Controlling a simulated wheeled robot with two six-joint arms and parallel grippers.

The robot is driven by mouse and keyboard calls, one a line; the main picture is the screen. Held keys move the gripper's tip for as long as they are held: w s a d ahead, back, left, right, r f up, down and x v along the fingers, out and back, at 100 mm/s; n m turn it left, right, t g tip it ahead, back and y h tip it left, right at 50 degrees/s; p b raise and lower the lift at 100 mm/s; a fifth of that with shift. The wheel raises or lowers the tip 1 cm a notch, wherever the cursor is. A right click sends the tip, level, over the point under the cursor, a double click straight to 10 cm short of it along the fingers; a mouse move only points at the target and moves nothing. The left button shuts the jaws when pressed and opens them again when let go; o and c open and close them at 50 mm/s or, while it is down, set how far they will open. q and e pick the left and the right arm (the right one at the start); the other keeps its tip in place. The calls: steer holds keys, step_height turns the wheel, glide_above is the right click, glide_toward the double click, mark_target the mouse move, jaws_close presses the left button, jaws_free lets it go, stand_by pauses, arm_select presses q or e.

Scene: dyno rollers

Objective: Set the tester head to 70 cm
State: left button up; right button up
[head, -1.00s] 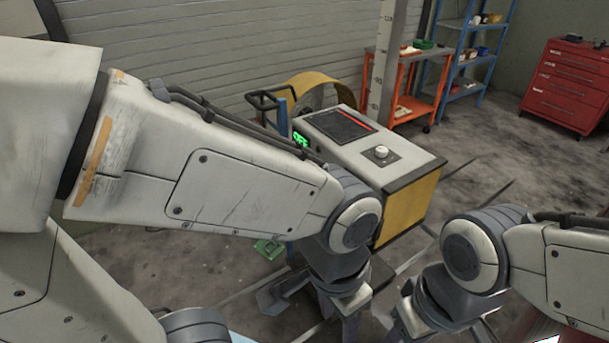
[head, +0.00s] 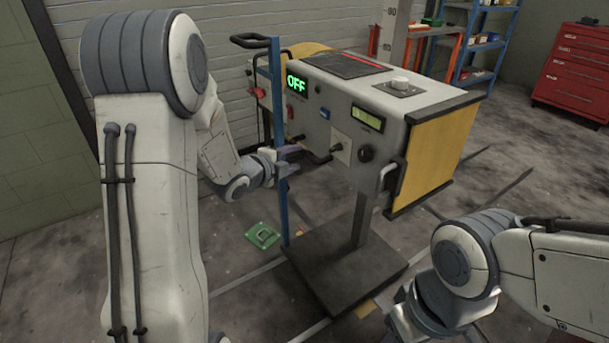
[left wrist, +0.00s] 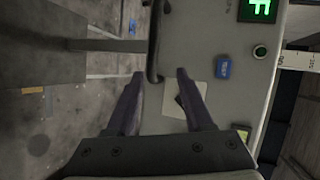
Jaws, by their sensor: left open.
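The tester head (head: 330,110), a grey box with a yellow end, stands on a post with a dark base plate. Its green display (head: 297,83) reads OFF. A dark crank-like lever (head: 323,159) sits at a pale plate (head: 341,147) on the front. A graduated column (head: 390,30) rises behind. My left gripper (head: 287,161) is open beside the lever. In the left wrist view its fingertips (left wrist: 160,76) are spread with a dark bar (left wrist: 154,45) ending near the gap. I cannot tell whether they touch. My right arm's end (head: 425,310) is low right, its fingers not clear.
A blue upright (head: 277,120) with a dark handle stands close beside my left gripper. A small yellowish readout (head: 368,118), a knob (head: 366,153) and a side handle (head: 388,178) are on the front. A red cabinet (head: 570,65) is far right.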

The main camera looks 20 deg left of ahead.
mark_target(301, 153)
arm_select(q)
steer(key=a+f+m+t+b, duration=0.1)
steer(key=a+f+m+b, duration=0.1)
steer(key=a+f, duration=0.15)
steer(key=shift+t+h, duration=0.3)
steer(key=shift+h, duration=0.2)
steer(key=x, duration=0.6)
steer(key=r+x, duration=0.1)
steer(key=x, duration=0.3)
steer(key=shift+w+r, duration=0.1)
steer(key=shift+r, duration=0.05)
arm_select(e)
step_height(301, 153, down, 4)
steer(key=shift+r, duration=0.1)
arm_select(q)
jaws_close()
